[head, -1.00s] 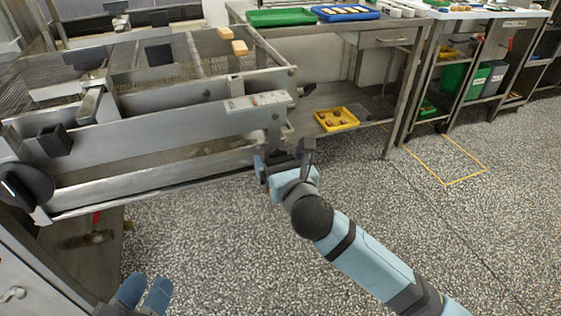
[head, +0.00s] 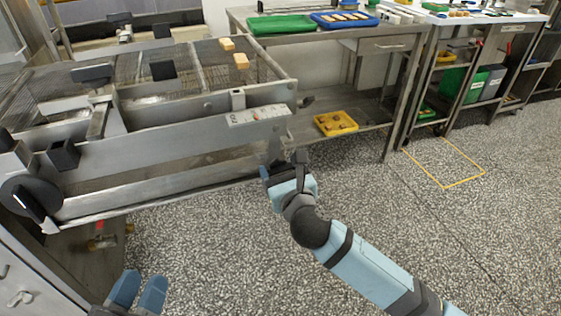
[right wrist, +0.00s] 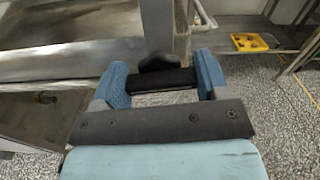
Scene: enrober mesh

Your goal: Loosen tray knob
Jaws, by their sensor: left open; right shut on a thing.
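The tray knob (right wrist: 158,62) is a dark rounded knob by the end post of the steel enrober frame. In the right wrist view it sits between the two blue fingers of my right gripper (right wrist: 163,78), which is shut on it. In the head view my right gripper (head: 276,176) is at the frame's near right corner and the knob is hidden behind it. My left gripper (head: 138,292) is open and empty, low at the left above the floor.
The enrober frame (head: 180,128) with its mesh spans the left, with two tan blocks (head: 241,61) on it. A yellow tray (head: 336,123) lies on the lower shelf of the steel table. Green (head: 283,21) and blue (head: 345,18) trays stand on top. Speckled floor at right is clear.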

